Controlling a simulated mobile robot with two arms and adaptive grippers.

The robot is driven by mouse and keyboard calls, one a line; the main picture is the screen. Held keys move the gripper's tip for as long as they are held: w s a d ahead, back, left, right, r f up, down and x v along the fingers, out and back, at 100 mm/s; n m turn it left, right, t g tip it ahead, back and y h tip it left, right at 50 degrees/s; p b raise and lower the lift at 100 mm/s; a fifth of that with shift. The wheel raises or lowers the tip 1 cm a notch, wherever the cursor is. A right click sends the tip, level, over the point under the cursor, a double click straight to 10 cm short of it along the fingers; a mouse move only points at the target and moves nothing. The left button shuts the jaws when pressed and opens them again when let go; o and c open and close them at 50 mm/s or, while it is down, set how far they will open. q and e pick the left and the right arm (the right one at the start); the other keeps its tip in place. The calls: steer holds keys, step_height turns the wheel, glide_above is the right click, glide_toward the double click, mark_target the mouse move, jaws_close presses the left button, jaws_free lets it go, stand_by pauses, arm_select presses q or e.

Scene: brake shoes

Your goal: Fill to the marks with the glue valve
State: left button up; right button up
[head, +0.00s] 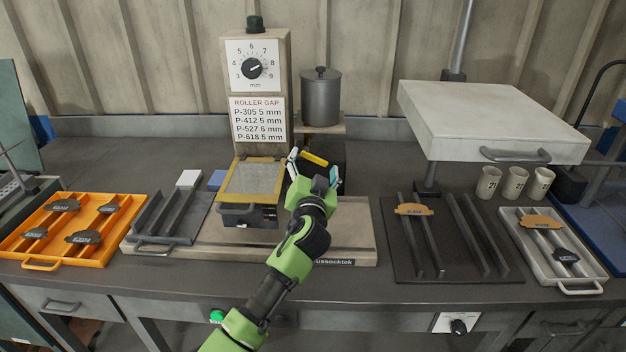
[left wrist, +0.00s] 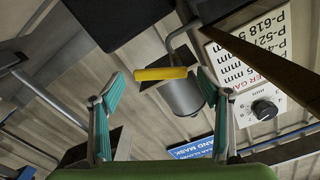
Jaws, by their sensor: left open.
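A grey lidded pot (head: 321,98) stands on a shelf beside the roller gap post; it also shows in the left wrist view (left wrist: 182,97). The yellow valve handle (head: 314,158) is below the pot. In the left wrist view the yellow handle (left wrist: 160,73) appears between the fingertips, with space on both sides. My left gripper (head: 313,170) is open and empty near the handle; its teal fingers show in the left wrist view (left wrist: 160,85). A yellow-framed tray (head: 280,170) with a grey surface lies left of the gripper. No fill marks can be made out.
The post carries a dial (head: 252,67) and a roller gap sign (head: 258,120). An orange tray (head: 40,263) with brake shoes is at the left. A dark rack (head: 459,270), a white lidded press (head: 485,112), several cups and a grey tray (head: 577,285) are at the right.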

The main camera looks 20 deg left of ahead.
arm_select(q)
steer(key=v, duration=0.9)
steer(key=shift+r, duration=0.1)
